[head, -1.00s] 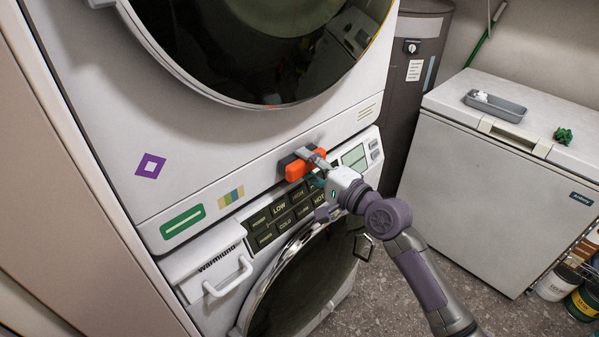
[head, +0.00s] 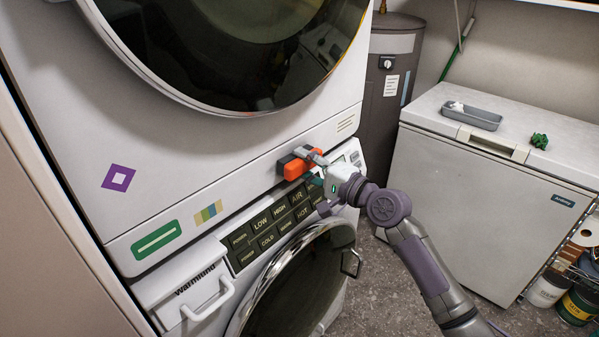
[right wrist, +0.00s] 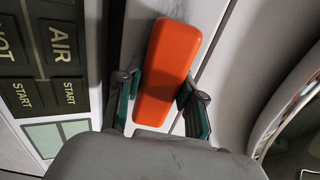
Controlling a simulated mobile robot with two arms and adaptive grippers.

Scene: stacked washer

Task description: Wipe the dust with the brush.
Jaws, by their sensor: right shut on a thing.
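The brush (head: 297,168) has an orange back and a dark side. It is at the ledge just above the button panel (head: 270,228) of the stacked washer (head: 70,110). My right gripper (head: 312,160) is shut on the brush. In the right wrist view the orange brush (right wrist: 168,65) sits between the two fingers (right wrist: 160,100). The brush looks close to the white front, but I cannot tell whether it touches. I cannot make out distinct dust; faint grey marks show on the white surface beside the brush in the wrist view. My left gripper is not in view.
Below the panel are a round door (head: 300,285) and a white drawer handle (head: 212,300). At right stands a white chest (head: 480,200) with a grey tray (head: 472,116) and a green crumpled thing (head: 539,141). A dark tank (head: 392,100) stands behind. Cans (head: 578,302) stand lower right.

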